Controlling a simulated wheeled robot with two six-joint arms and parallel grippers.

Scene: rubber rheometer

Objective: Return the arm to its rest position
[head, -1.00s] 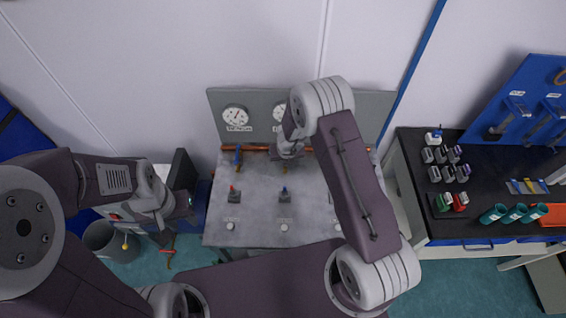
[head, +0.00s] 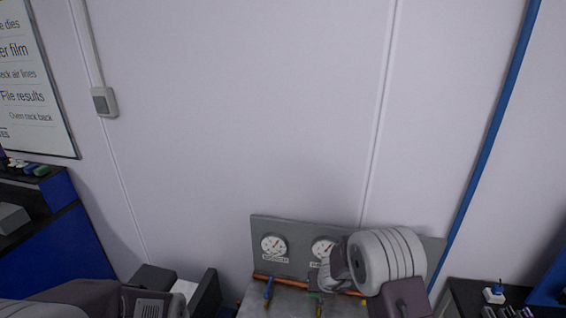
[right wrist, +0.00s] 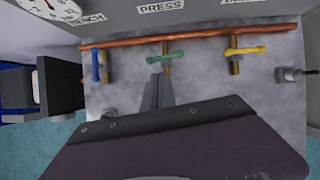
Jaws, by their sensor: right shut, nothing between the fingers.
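My right arm (head: 385,262) reaches over the grey bench panel with its wrist in front of the gauges. In the right wrist view my right gripper (right wrist: 158,92) is shut and empty. Its fingertips point toward the green-handled valve (right wrist: 166,57) on the copper pipe. I cannot tell whether they touch it. In the head view the arm's wrist and the bottom edge hide most of this gripper. Part of my left arm (head: 90,300) shows at the bottom left. My left gripper is out of view.
A blue-handled valve (right wrist: 95,65) and a yellow-handled valve (right wrist: 248,51) flank the green one along the copper pipe (right wrist: 195,34). Gauges (head: 273,246) sit on the panel behind. A black side bench (head: 462,295) stands at the right.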

